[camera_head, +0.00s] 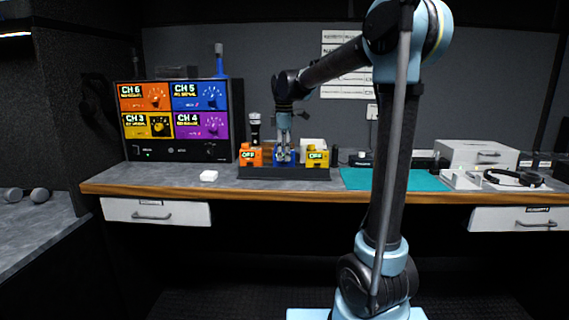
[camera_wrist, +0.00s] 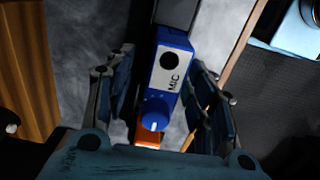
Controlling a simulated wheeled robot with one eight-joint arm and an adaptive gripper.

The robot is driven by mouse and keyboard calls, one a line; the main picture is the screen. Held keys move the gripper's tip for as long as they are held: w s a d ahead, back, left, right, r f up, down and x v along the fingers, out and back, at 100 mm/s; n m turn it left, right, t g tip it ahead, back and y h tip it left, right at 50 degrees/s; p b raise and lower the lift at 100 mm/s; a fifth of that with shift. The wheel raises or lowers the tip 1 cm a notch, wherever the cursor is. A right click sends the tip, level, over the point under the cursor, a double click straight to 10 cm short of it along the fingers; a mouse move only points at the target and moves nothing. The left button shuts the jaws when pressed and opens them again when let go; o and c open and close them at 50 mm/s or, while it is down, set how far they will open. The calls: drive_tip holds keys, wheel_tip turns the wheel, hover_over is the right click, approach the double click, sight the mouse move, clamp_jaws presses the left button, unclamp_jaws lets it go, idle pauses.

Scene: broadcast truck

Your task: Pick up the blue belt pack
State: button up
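The blue belt pack (camera_head: 279,157) stands in the middle of a dark rack (camera_head: 285,173), between an orange pack (camera_head: 251,157) and a yellow pack (camera_head: 317,158) that both read OFF. My gripper (camera_head: 284,153) points down over the blue pack and partly hides it. In the wrist view the blue belt pack (camera_wrist: 187,47) shows a white MIC label, a dark round socket and a blue knob. The fingers of my gripper (camera_wrist: 163,95) are apart, one on each side of the pack. A gap shows on the left; contact on the right I cannot tell.
A monitor unit (camera_head: 180,120) with four coloured channel panels stands left of the rack. A teal mat (camera_head: 355,180) and a headset (camera_head: 515,177) lie to the right. The desk has a wooden front edge (camera_head: 150,190).

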drive_tip(key=c, duration=0.8)
drive_tip(key=shift+r, duration=0.1)
drive_tip(key=shift+c, duration=0.2)
